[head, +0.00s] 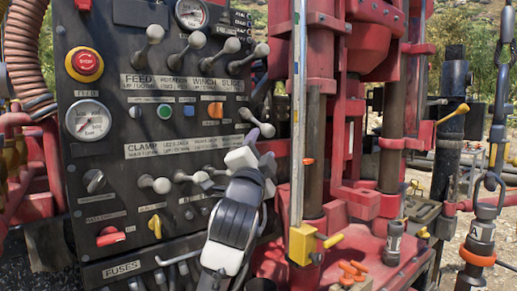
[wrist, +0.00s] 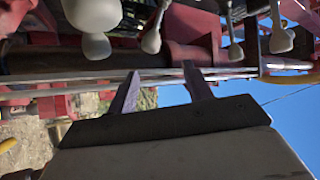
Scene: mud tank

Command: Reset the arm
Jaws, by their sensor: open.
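In the wrist view my gripper (wrist: 161,72) is open, its two dark fingers spread apart. Nothing is held between them. A long steel rod (wrist: 225,72) crosses the view near the fingertips; whether they touch it I cannot tell. Several pale-knobbed levers (wrist: 97,18) hang into the top of this view. In the head view my white and black arm (head: 233,225) rises in front of the lower right part of the control panel (head: 120,195). My fingers cannot be made out clearly there.
The panel carries several levers (head: 257,124), a red stop button (head: 86,64), gauges (head: 88,120) and knobs. Right of my arm stand a vertical steel rod (head: 298,120) with a yellow block (head: 301,244) and red rig columns (head: 322,130). Open ground lies at the far right.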

